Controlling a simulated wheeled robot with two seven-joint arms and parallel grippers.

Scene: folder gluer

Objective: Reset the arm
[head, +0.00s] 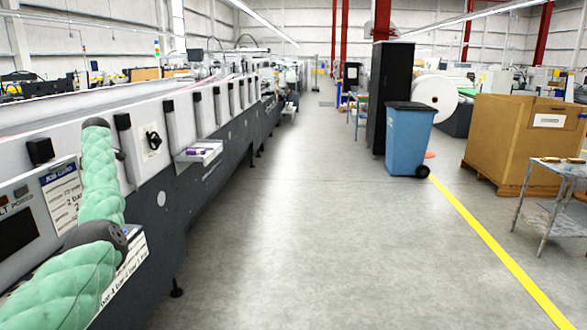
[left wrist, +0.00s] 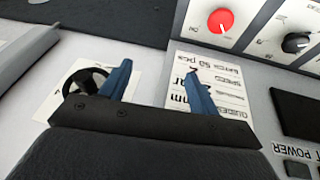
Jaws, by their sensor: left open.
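My left arm (head: 98,180), in a green padded sleeve, comes in from the left in the head view and stands bent upward in front of the machine's side. Its gripper cannot be made out there. In the left wrist view my left gripper (left wrist: 159,88) is open, its two blue fingers apart with nothing between them. The fingers point over the machine's white panel, with a printed job card (left wrist: 225,92) behind and beside the right finger and a black handwheel (left wrist: 88,80) by the left finger. My right gripper is not in view.
The long folder gluer (head: 215,150) runs along the left. A red knob (left wrist: 220,21) and a black knob (left wrist: 295,42) sit on its panel. The grey floor is clear in the middle. A blue bin (head: 406,140), large carton (head: 510,135) and small table (head: 560,170) stand right.

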